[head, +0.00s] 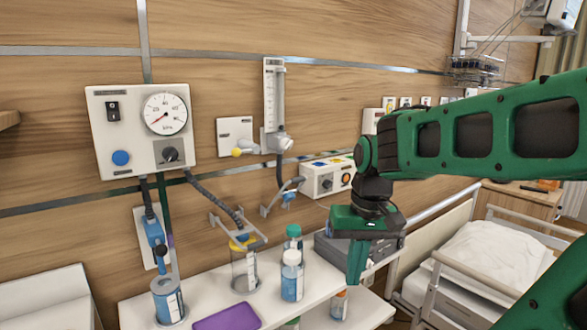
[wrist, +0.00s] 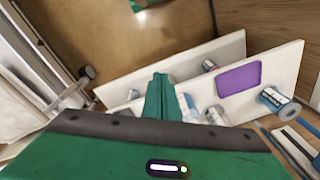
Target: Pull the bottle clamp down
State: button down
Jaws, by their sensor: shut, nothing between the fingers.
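A grey metal clamp frame (head: 258,242) projects from the wall over a clear jar with a yellow top (head: 244,268); it looks like the bottle clamp, and I cannot tell whether it touches the jar. A smaller similar bracket (head: 267,209) sits to its right, higher up, below the flowmeter. My gripper (head: 356,268) points down to the right of both, apart from them, over the right part of the shelf. Its green fingers are together and empty; they also show in the wrist view (wrist: 160,92). The clamp cannot be made out in the wrist view.
White-capped (head: 291,275) and green-capped (head: 293,240) bottles stand between jar and gripper. A gauge panel (head: 98,148) and flowmeter (head: 270,95) are above. A bed (head: 480,262) is right.

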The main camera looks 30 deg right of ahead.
jog(key=w+d+r+n+t, duration=0.2)
jog(key=w+r+n, duration=0.1)
jog(key=w+r, duration=0.9)
jog(key=w+d+r+n+t, duration=0.1)
jog(key=w+d+r+n, duration=0.1)
jog(key=w+r, duration=1.1)
notch_tip(320, 180, up, 3)
jog(key=shift+w+d+f+n+t, duration=0.15)
jog(key=shift+d+n+t, duration=0.25)
jog(key=shift+n, duration=0.2)
jog(key=shift+a+f, duration=0.1)
send_over(298, 178)
jog(key=w, duration=0.1)
notch_tip(298, 178, down, 9)
jog(key=shift+s+f, duration=0.15)
jog(key=shift+f, duration=0.45)
jog(key=shift+s+f, duration=0.15)
jog(key=shift+f, duration=0.45)
jog(key=shift+s+f, duration=0.2)
jog(key=shift+f, duration=0.35)
